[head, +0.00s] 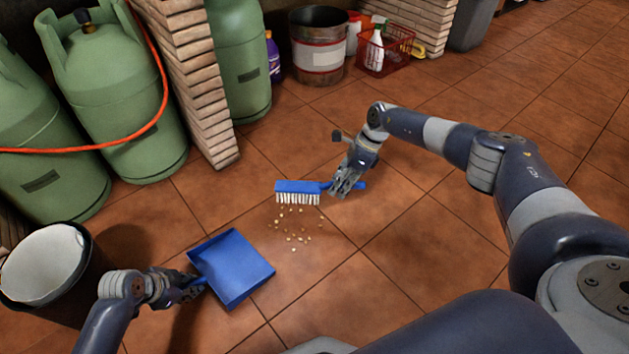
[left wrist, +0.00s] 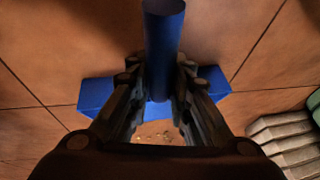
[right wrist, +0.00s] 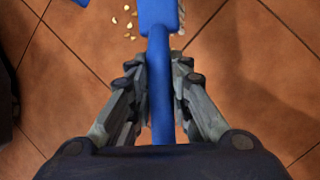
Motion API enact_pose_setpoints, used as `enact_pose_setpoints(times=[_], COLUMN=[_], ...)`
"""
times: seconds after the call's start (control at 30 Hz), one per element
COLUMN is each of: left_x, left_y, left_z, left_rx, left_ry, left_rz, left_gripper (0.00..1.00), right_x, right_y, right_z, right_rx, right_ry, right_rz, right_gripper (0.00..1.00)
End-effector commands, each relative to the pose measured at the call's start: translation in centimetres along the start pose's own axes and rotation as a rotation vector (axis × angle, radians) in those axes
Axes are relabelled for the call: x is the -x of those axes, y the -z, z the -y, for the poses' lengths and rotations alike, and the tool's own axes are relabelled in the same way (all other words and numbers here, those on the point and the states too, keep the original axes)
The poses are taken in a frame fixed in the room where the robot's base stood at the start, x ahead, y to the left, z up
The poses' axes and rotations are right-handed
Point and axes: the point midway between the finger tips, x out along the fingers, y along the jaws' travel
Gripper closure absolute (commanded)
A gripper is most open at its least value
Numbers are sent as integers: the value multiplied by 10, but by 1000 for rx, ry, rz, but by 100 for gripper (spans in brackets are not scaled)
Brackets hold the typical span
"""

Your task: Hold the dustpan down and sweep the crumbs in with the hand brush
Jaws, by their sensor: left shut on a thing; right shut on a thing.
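A blue dustpan (head: 234,266) lies on the tiled floor in the head view, its open side towards the crumbs. My left gripper (head: 188,288) is shut on its handle, which also shows in the left wrist view (left wrist: 163,45). A blue hand brush (head: 298,187) with white bristles is up and right of the pan. My right gripper (head: 345,184) is shut on the brush handle (right wrist: 160,85). Several pale crumbs (head: 291,229) lie scattered between brush and dustpan; some show in the right wrist view (right wrist: 128,17). Whether the bristles touch the floor I cannot tell.
Green gas cylinders (head: 120,95) and a brick pillar (head: 195,80) stand at the left and back. An open bin (head: 48,265) stands left of my left arm. A metal bucket (head: 318,50) and red basket (head: 384,52) are at the back. Floor at right is clear.

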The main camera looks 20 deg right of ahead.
Motion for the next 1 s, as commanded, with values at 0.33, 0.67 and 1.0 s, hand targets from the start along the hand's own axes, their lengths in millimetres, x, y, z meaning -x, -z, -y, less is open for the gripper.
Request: enact_pose_setpoints(times=[0.33,0.67,1.0], left_x=[0,0,0], left_y=[0,0,0], left_z=[0,0,0], left_rx=[0,0,0], left_ry=[0,0,0], left_rz=[1,0,0], left_gripper=[100,100,100], right_x=[-10,-10,-28], right_y=[64,65,72], right_z=[30,30,34], right_rx=[-289,-293,-294], right_ry=[126,128,124], right_rz=[60,62,62], right_gripper=[100,100,100])
